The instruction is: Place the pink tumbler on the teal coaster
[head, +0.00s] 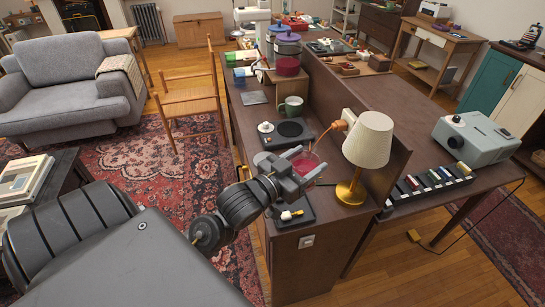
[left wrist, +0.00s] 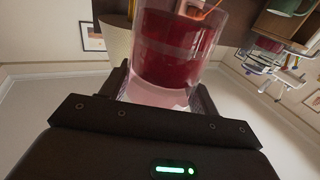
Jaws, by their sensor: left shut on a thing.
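The pink tumbler (head: 308,163) is a clear glass with a red-pink filling. My left gripper (head: 301,166) is shut on it, above the near end of the brown desk (head: 287,240). In the left wrist view the tumbler (left wrist: 178,45) sits between the two fingers (left wrist: 160,95), and its red filling shows through the wall. I cannot tell from these views whether its base touches anything. I cannot make out the teal coaster with certainty; the gripper and tumbler hide part of the desk top. My right gripper is not in view.
A lamp (head: 369,140) with a brass base stands just right of the tumbler. A black tray (head: 295,212) with small items lies at the near edge. A black round-topped device (head: 290,131), a green mug (head: 291,107) and a grey square (head: 254,97) lie farther back.

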